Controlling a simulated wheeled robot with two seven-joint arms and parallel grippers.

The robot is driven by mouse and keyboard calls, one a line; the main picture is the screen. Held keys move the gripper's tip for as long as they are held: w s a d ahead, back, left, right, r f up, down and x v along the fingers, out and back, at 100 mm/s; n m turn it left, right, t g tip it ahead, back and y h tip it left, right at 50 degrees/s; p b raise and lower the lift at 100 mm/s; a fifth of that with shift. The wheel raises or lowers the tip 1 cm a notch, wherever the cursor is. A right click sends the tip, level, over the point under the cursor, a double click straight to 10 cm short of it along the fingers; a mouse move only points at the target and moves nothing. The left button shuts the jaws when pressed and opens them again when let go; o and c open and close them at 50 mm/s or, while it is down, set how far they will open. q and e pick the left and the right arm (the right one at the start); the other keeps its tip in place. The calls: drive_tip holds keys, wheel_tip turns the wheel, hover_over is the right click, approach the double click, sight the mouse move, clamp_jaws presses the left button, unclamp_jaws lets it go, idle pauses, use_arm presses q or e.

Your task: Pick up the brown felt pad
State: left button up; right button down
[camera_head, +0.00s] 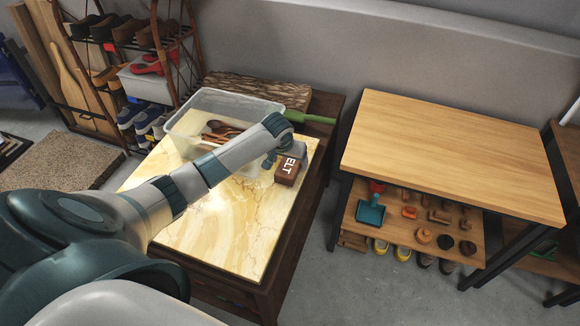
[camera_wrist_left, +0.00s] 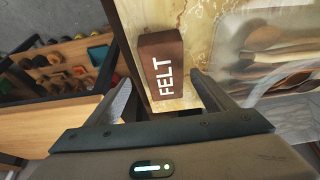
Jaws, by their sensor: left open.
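The brown felt pad (camera_head: 286,170) is a small block with white lettering, near the right edge of the marble-topped table (camera_head: 232,225). In the left wrist view the pad (camera_wrist_left: 161,62) shows its "FELT" label. My left gripper (camera_head: 284,156) is at the pad, its arm reaching across the table from the left. In the left wrist view my left gripper (camera_wrist_left: 160,80) is open, with one finger on each side of the pad's near end. I cannot tell whether either finger touches it. My right gripper is not in view.
A clear plastic bin (camera_head: 232,102) with wooden spoons stands behind the arm. A green-handled item (camera_head: 315,118) and a log (camera_head: 258,92) lie at the back. A wooden table (camera_head: 455,150) stands to the right across a gap, with several small items on its lower shelf.

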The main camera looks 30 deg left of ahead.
sight(289, 165)
use_arm(q)
drive_tip(key=shift+w+a+f+p, duration=0.2)
drive_tip(key=shift+f+p, duration=0.1)
drive_tip(key=shift+f, duration=0.1)
drive_tip(key=x, duration=0.2)
drive_tip(key=shift+a+f+p, duration=0.25)
drive_tip(key=shift+p, duration=0.15)
drive_tip(key=shift+x, duration=0.85)
drive_tip(key=shift+c, duration=0.4)
drive_tip(key=c, duration=1.1)
drive_tip(key=shift+w+r, duration=0.1)
drive_tip(key=shift+r, duration=0.05)
